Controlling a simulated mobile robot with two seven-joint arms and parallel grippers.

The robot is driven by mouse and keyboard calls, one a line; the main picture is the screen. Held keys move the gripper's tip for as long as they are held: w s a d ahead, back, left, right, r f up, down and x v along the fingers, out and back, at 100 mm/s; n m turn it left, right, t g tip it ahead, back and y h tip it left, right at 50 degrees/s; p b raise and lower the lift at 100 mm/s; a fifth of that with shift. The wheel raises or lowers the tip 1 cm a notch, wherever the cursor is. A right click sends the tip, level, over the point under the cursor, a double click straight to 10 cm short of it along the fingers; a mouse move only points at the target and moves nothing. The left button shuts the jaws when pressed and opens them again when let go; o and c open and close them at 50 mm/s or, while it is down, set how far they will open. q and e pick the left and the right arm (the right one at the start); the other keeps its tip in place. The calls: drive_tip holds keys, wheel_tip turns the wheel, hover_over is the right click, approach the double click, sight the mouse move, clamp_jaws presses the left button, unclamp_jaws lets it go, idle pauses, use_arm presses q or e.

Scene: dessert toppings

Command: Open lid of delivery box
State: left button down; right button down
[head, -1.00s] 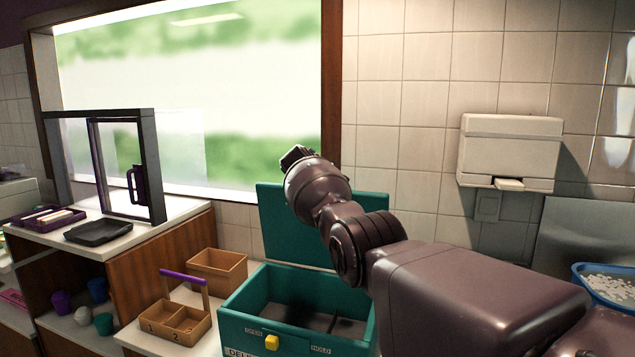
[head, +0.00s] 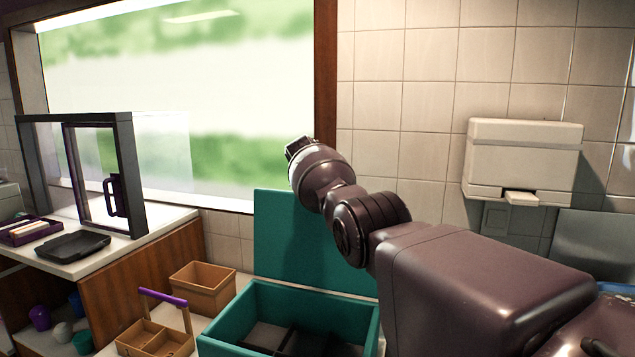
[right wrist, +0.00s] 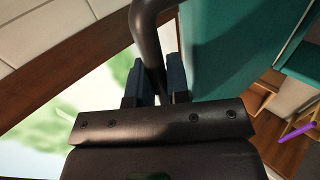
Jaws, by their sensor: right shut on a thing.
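The teal delivery box (head: 218,335) stands at the bottom middle of the head view, with its dark inside visible from above. Its teal lid (head: 275,235) stands about upright at the back edge and also shows in the right wrist view (right wrist: 220,50). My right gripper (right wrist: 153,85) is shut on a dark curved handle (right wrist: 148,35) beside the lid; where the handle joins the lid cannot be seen. In the head view my right arm hides part of the lid and the fingers are not clearly visible. My left gripper is not in view.
A wooden carrier with a purple handle (head: 165,297) and a wooden bin (head: 203,288) stand left of the box. A glass-sided cabinet (head: 130,180) and a dark tray (head: 72,245) sit on the left counter. A white dispenser (head: 522,160) hangs on the wall.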

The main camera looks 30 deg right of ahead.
drive_tip(key=shift+f, duration=0.15)
drive_tip(key=c, duration=1.1)
unclamp_jaws()
drive_tip(key=shift+p+v, duration=0.5)
drive_tip(key=shift+v, duration=0.8)
drive_tip(key=v, duration=0.8)
drive_tip(key=shift+r+b, duration=0.35)
drive_tip(key=shift+s, duration=0.1)
